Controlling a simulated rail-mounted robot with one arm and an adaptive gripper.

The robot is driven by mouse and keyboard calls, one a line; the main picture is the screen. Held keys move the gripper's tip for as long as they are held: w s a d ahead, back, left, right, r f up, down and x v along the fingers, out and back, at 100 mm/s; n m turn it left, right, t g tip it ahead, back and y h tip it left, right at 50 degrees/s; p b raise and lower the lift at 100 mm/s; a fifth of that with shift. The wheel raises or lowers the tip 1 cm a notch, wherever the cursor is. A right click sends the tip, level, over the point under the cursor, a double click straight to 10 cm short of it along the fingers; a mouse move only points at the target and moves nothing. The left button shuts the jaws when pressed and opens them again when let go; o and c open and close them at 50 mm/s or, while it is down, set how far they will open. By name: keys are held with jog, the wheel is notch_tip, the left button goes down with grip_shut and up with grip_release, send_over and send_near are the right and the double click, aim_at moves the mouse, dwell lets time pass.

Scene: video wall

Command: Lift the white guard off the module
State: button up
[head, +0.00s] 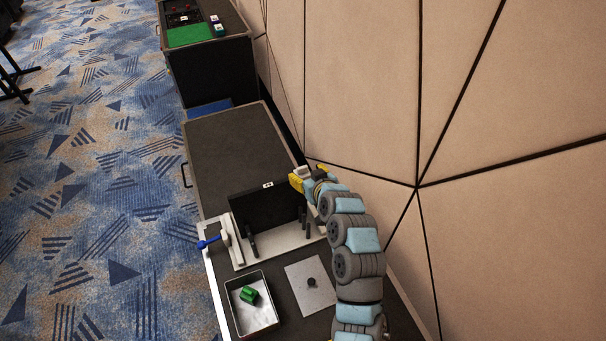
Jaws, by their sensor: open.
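A black upright panel (265,213), which looks like the module, stands on a pale fixture plate (270,254). It has a small white label with a dark mark on its top edge. My gripper (298,179) is open at the panel's upper right corner, with yellow fingers. A small white piece (300,170) shows right at the fingers. It may be the white guard, but I cannot tell whether it touches them or the panel. The panel's right end is partly hidden by my gripper and arm.
A blue-handled lever (208,242) sits at the fixture's left. In front are a white tray (234,309) holding a green part (249,295) and a pale plate with a black knob (311,283). The bench top (235,150) behind is clear. A panelled wall (400,110) rises close on the right.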

aim_at(303, 168)
jog(key=shift+x, duration=2.55)
jog(key=shift+d, duration=0.2)
jog(key=shift+c, duration=0.3)
jog(key=c, duration=1.1)
